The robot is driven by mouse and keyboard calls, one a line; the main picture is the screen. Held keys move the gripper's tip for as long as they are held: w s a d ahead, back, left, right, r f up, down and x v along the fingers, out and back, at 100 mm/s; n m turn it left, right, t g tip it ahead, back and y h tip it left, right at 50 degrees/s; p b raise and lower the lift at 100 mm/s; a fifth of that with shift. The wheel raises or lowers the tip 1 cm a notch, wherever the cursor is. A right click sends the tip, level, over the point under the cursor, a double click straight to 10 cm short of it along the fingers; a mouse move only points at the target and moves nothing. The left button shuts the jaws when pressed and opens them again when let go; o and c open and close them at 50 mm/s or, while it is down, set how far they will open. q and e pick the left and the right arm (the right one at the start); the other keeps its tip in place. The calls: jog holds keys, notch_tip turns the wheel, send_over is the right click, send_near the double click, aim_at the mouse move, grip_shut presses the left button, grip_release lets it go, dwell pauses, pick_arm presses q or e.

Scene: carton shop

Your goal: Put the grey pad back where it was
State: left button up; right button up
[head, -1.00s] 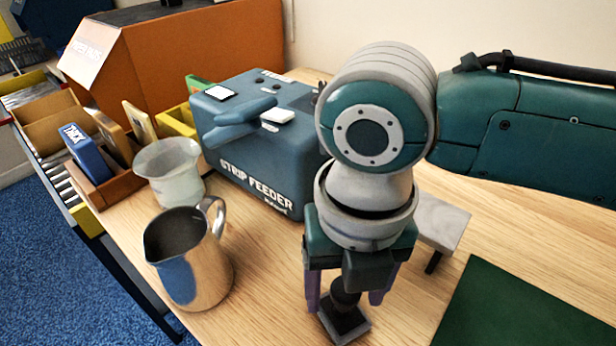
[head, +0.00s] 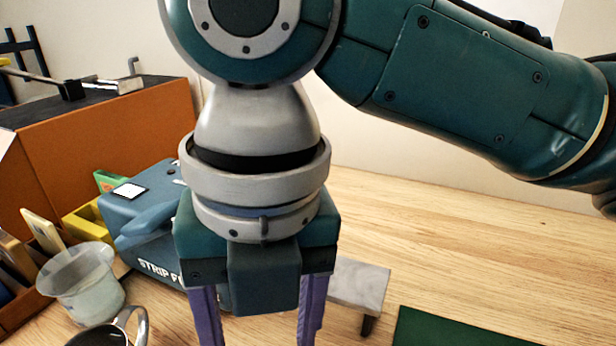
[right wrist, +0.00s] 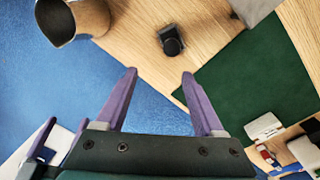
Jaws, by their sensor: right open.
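A dark grey square pad with a round black knob (right wrist: 171,40) sits on the wooden table in the right wrist view, near the table's edge. My right gripper (right wrist: 158,74) is open and empty, its purple fingertips apart and clear of the pad. In the head view the same gripper (head: 257,333) points down, its fingertips cut off by the bottom edge. The pad is not visible in the head view. Purple finger-like shapes at the lower left of the right wrist view may be my left gripper (right wrist: 58,138); their state is unclear.
A green mat (head: 440,330) lies right of a small grey stand (head: 358,285). The blue strip feeder (head: 150,215) stands behind my gripper. A cloudy beaker (head: 80,285) and a metal jug (head: 105,335) are at left.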

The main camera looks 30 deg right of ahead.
jog(key=s+a+f+m+t+y, duration=0.25)
jog(key=s+m, duration=0.25)
jog(key=m, duration=1.1)
jog(key=s+d+f+m+h, duration=0.1)
jog(key=s+d+m, duration=0.2)
jog(key=d+m, duration=0.3)
jog(key=s+d+f+m+h, duration=0.1)
jog(key=s+d+m+h, duration=0.1)
jog(key=d+m, duration=0.5)
jog(key=shift+s+d+f+m+t, duration=0.25)
jog(key=shift+s+f+m+t, duration=0.2)
jog(key=shift+s+m, duration=0.3)
jog(key=shift+w, duration=0.1)
